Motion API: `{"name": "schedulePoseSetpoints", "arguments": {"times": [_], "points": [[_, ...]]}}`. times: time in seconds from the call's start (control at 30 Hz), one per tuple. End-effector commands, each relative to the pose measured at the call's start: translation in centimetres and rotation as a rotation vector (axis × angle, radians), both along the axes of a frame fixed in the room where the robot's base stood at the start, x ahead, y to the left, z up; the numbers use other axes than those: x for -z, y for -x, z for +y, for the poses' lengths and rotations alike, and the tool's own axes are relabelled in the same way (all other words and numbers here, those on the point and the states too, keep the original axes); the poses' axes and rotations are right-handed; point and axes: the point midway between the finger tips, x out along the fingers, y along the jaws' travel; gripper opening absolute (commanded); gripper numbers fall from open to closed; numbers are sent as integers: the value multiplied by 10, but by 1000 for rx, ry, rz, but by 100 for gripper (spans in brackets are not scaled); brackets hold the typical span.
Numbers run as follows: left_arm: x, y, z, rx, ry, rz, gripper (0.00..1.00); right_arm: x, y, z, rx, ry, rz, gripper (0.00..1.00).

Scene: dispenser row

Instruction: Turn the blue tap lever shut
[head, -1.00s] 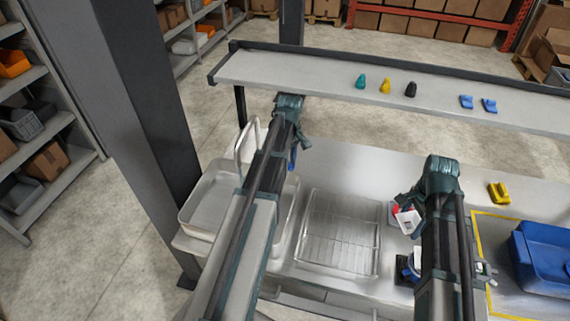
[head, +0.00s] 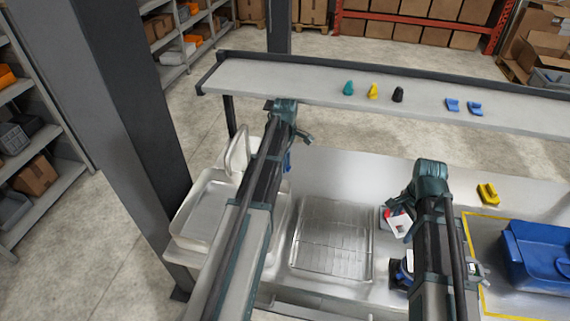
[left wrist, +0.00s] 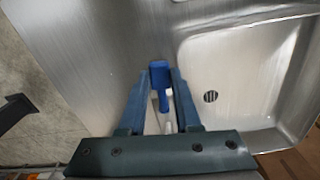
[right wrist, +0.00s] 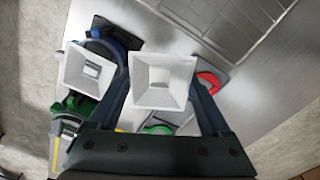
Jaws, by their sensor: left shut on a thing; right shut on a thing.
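The blue tap lever (left wrist: 160,73) shows in the left wrist view between the fingertips of my left gripper (left wrist: 160,82), which is shut on it. A pale part of the tap shows below the lever, partly hidden by the gripper. In the head view the pale curved tap spout (head: 238,150) stands at the sink (head: 200,205), just left of my left arm; the lever's angle is unclear there. My right gripper (right wrist: 163,88) is shut on a white square funnel-shaped thing (right wrist: 163,72) at the right of the bench.
A second white funnel (right wrist: 86,72) stands beside the held one. A wire rack (head: 333,238) lies right of the sink. A yellow block (head: 487,194) and a blue bin (head: 540,255) are at the right. A raised shelf (head: 300,82) with small coloured parts runs along the back.

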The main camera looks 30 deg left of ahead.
Motion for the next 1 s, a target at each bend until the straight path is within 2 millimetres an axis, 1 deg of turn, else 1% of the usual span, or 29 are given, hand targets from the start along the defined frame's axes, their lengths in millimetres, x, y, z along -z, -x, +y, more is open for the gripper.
{"name": "schedulePoseSetpoints", "arguments": {"times": [0.27, 0.3, 0.47, 0.8, 1.0], "points": [[0, 0, 0, 0, 0, -1, 0, 0, 0, 0, 0, 0, 0, 24], [0, 0, 0, 0, 0, -1, 34, 0, 0, 0, 0, 0, 0, 24], [0, 0, 0, 0, 0, -1, 62, 0, 0, 0, 0, 0, 0, 24], [-1, 0, 0, 0, 0, 0, 62, -1, 0, 0, 0, 0, 0, 24], [-10, 0, 0, 0, 0, 0, 62, -10, 0, 0, 0, 0, 0, 24]]}}
